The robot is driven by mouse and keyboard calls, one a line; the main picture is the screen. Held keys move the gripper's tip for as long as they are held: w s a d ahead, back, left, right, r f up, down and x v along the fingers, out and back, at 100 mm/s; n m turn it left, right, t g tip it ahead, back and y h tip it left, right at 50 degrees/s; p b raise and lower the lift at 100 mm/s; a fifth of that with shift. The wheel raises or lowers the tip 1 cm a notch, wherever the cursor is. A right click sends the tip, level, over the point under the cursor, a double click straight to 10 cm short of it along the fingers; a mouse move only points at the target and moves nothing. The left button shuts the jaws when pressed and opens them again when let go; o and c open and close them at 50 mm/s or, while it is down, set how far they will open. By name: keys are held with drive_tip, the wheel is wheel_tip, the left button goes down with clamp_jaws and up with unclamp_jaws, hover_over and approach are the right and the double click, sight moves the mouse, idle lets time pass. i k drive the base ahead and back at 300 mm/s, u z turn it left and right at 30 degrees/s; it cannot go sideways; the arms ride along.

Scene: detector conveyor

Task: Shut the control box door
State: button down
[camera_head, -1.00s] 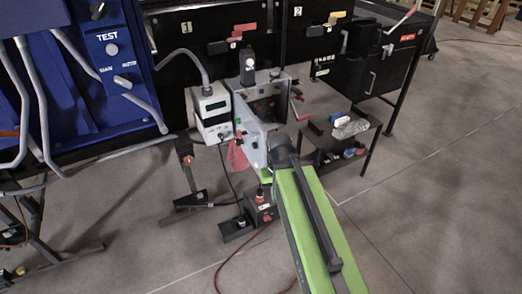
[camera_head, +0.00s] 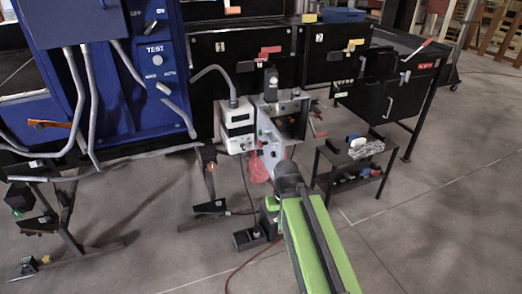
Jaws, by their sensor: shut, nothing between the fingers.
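The control box (camera_head: 304,98) is a small grey box under the black conveyor housing, near the middle of the view. Its dark inside shows, so it is open. The door (camera_head: 267,138) is a light grey panel with small coloured buttons. It stands swung out from the box's left side, toward me. My green arm rises from the bottom of the view, and its dark joint overlaps the door's lower end. My gripper is hidden beyond this joint, so its fingers and any touch on the door cannot be seen.
A white meter box (camera_head: 237,127) with a grey cable is just left of the door. A pink cloth (camera_head: 257,168) hangs below it. A black pedal box (camera_head: 250,237) is on the floor. A low black side table (camera_head: 348,160) stands to the right. The floor at front right is clear.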

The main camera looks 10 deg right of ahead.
sight(266, 150)
drive_tip(key=i, duration=0.85)
drive_tip(key=u, duration=1.55)
drive_tip(key=k, duration=1.05)
drive_tip(key=u, duration=0.55)
drive_tip(key=i, duration=1)
